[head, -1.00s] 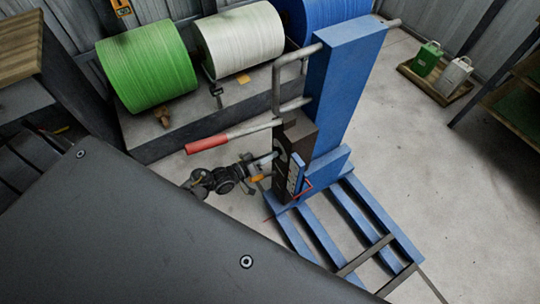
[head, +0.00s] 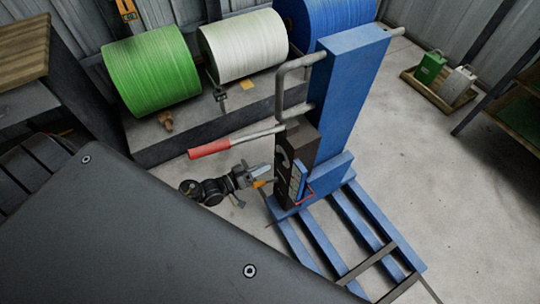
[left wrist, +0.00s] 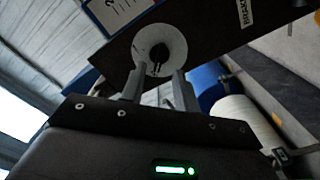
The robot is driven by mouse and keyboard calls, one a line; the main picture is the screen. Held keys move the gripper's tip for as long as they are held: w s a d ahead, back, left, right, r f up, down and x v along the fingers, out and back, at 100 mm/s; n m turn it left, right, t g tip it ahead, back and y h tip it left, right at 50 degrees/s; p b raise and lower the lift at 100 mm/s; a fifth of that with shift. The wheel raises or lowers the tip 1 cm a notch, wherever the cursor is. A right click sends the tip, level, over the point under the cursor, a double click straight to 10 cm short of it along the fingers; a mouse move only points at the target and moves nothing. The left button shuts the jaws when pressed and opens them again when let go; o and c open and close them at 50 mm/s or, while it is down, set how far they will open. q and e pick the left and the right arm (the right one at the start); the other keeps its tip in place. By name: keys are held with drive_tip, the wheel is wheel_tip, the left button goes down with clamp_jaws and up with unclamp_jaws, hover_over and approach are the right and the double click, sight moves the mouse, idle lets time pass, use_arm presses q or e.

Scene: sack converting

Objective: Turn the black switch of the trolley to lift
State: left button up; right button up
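The blue trolley (head: 345,85) stands upright in the middle of the head view, with a dark control box (head: 299,135) on its near left side. In the left wrist view, the black switch (left wrist: 159,56) sits on a round white dial on the dark panel (left wrist: 215,28). My left gripper (head: 268,171) is just left of the box in the head view. In the left wrist view its two fingers (left wrist: 158,80) are apart, with the dial just beyond their tips and the switch between them in the picture. I cannot tell if they touch it. My right gripper is not in view.
A red-handled lever (head: 210,148) sticks out left of the trolley, above my left gripper. Green (head: 150,65), white (head: 243,45) and blue rolls stand behind on a grey base. Jugs (head: 432,66) sit on a pallet at the back right. Floor right of the trolley is clear.

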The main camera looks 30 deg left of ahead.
use_arm(q)
drive_tip(key=v, duration=0.6)
drive_tip(key=shift+d, duration=0.15)
idle(0.3)
